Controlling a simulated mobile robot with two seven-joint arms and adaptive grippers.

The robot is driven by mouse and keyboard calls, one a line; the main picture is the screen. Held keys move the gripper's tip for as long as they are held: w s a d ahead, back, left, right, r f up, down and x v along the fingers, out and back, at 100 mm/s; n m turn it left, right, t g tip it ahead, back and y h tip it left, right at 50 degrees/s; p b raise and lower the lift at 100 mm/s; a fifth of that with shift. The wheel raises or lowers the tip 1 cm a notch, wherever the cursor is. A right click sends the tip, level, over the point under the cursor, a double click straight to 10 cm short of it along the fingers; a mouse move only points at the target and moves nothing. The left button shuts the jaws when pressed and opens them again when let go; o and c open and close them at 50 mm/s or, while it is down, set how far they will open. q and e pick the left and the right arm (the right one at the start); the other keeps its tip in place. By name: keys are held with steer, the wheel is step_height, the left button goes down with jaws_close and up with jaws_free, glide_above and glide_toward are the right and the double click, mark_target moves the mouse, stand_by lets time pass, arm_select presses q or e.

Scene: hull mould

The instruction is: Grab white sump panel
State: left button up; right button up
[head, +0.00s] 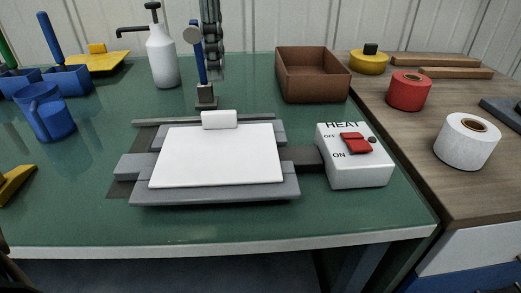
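The white sump panel (215,157) is a flat white sheet lying on a grey stepped mould (215,192) in the middle of the green table. A white block-like tab (219,120) stands at its back edge. My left gripper (213,68) seems to be the dark grey jointed part hanging down from the top edge, behind the panel and apart from it. It is seen narrow and edge-on, so I cannot tell whether its fingers are open. My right gripper is not in view.
A white heat switch box (353,172) stands right of the mould. A blue-handled tool (201,62) stands behind it, with a white pump bottle (161,56) and a brown bin (312,88). A blue mug (49,112) is at left. The table's front strip is clear.

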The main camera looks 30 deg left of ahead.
mark_target(219, 111)
arm_select(q)
steer(key=shift+w+d+f, duration=0.1)
steer(key=shift+f, duration=0.1)
steer(key=f, duration=0.4)
steer(key=s+f, duration=0.1)
steer(key=f, duration=0.1)
steer(key=shift+a+f, duration=0.2)
steer(key=shift+w+f, duration=0.15)
steer(key=shift+f, duration=0.35)
jaws_close()
